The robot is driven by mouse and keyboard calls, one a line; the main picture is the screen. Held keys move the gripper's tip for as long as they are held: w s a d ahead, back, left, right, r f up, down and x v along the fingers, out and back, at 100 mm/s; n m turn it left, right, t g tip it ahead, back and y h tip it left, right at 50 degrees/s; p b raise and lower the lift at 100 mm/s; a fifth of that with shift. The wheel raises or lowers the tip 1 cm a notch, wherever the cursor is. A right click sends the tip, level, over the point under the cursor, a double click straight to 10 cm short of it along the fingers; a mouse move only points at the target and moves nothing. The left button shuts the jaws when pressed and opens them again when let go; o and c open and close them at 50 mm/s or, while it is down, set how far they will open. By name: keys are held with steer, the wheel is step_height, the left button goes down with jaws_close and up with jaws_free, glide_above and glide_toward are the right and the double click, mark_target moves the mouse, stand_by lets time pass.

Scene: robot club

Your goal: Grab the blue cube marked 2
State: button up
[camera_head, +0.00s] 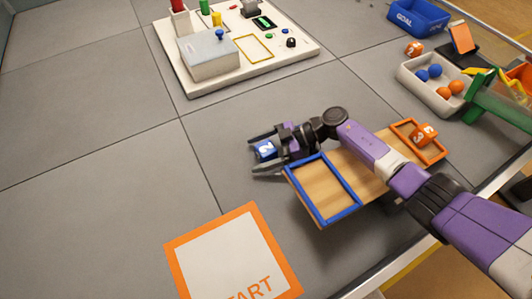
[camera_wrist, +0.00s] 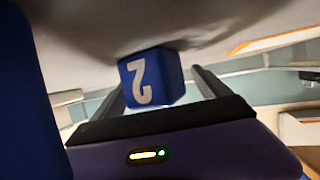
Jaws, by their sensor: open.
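The blue cube marked 2 (camera_head: 264,150) sits on the grey tiled floor, left of the wooden board. In the wrist view the blue cube (camera_wrist: 152,77) shows its white 2 and lies between the two dark fingers. My gripper (camera_head: 261,155) is open, with one finger on each side of the cube. In the wrist view my gripper (camera_wrist: 160,88) shows a gap between the cube and at least the right finger. Whether the left finger touches the cube, I cannot tell.
A wooden board with a blue frame (camera_head: 352,207) and an orange frame (camera_head: 441,158) lies under my arm. An orange cube (camera_head: 425,133) is in the orange frame. A white panel with a grey box (camera_head: 207,56) stands behind. A white ball tray (camera_head: 409,79) is at right. Floor at left is clear.

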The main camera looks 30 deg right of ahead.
steer(key=shift+a, duration=0.15)
steer(key=shift+c, duration=0.2)
steer(key=c, duration=1.4)
